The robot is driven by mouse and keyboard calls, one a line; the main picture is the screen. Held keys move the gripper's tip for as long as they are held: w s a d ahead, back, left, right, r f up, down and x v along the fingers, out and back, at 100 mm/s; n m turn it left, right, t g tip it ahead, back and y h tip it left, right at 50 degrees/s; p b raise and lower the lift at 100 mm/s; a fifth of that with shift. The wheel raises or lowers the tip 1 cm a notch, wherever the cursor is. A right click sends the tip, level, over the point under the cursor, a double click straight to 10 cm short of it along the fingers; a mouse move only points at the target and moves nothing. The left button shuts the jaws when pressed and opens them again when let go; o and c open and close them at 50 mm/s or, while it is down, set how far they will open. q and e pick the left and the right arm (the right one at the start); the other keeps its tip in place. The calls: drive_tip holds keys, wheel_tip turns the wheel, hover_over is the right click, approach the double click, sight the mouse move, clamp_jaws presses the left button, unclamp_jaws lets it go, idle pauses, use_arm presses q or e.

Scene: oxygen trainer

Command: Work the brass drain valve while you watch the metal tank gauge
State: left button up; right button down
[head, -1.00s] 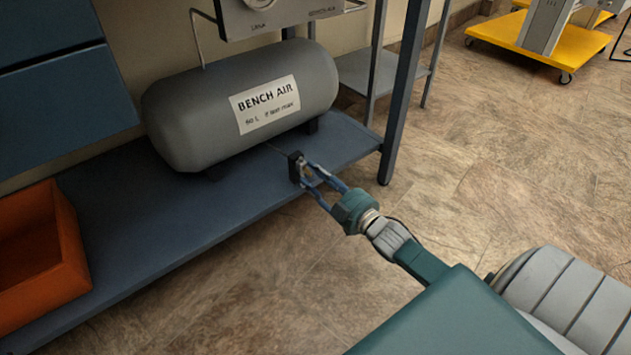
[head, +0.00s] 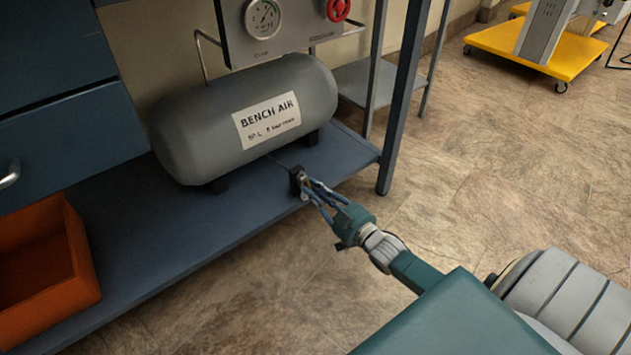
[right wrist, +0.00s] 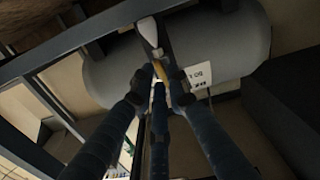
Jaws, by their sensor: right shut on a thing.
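The metal tank gauge (head: 263,18) is a round white dial on the grey panel above the tank. It is whole in the head view, but its reading is too small to tell. The brass drain valve (right wrist: 160,71) shows as a small yellow piece between my fingers in the right wrist view. My right gripper (head: 307,185) is shut on it, at the black block on the lower shelf's front edge. The fingers (right wrist: 159,88) hide most of the valve, so how far it is turned cannot be told. My left gripper is not in view.
The grey BENCH AIR tank (head: 245,115) lies on the blue shelf (head: 130,245) behind my right gripper. A red knob (head: 337,9) is on the panel. An orange bin (head: 45,265) stands at the left. A blue post (head: 402,100) rises right of the gripper.

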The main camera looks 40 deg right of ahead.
drive_tip(key=shift+f+m+p, duration=0.1)
drive_tip(key=shift+m+p, duration=0.2)
drive_tip(key=shift+m, duration=0.7)
drive_tip(key=c, duration=1.7)
unclamp_jaws()
drive_tip(key=shift+s, duration=0.1)
drive_tip(key=s, duration=1.1)
drive_tip(key=shift+s+d, duration=0.4)
